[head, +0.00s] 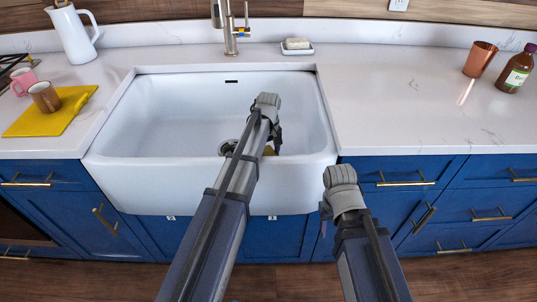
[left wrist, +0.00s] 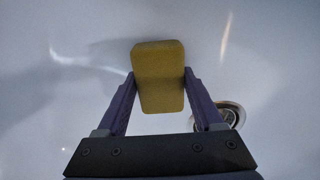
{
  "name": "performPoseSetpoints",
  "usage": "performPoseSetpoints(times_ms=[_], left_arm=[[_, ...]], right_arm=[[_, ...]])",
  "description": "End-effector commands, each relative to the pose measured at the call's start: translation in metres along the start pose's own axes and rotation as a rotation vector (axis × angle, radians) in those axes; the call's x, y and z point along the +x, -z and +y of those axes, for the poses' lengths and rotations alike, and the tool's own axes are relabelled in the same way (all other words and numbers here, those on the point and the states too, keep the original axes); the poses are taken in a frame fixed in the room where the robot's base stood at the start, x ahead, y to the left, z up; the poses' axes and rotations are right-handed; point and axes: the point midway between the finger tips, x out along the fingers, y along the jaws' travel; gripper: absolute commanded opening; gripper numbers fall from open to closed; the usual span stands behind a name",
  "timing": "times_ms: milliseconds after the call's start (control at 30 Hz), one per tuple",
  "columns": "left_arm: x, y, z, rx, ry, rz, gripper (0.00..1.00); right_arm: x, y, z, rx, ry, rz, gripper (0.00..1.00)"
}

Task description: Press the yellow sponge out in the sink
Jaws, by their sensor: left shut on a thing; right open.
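The yellow sponge (left wrist: 158,76) is between the two fingers of my left gripper (left wrist: 160,88) in the left wrist view, and the gripper is shut on it. In the head view only a small part of the sponge (head: 268,151) shows past my left gripper (head: 275,140), inside the white sink (head: 150,190). I cannot tell whether the sponge touches the basin floor. The drain (left wrist: 232,114) is to the right of the sponge in the left wrist view. My right gripper (head: 326,211) is open, in front of the counter to the right of the sink, its fingers mostly hidden.
A faucet (head: 230,45) and a soap dish (head: 297,51) stand behind the sink. Left are a white pitcher (head: 73,35), a yellow mat (head: 77,99), a brown mug (head: 44,96) and a pink mug (head: 24,80). A copper cup (head: 480,60) and bottle (head: 516,70) stand far right; the counter between is clear.

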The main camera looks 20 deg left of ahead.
Motion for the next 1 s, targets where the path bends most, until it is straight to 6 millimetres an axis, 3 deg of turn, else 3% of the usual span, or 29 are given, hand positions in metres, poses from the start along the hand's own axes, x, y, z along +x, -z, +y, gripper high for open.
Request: performPoseSetpoints(times_ms=[1000], left_arm=[[0.0097, 0.0000, 0.0000, 0.000, 0.000, 0.000, 0.24]], right_arm=[[0.0096, 0.0006, -0.0009, 0.000, 0.000, 0.000, 0.50]])
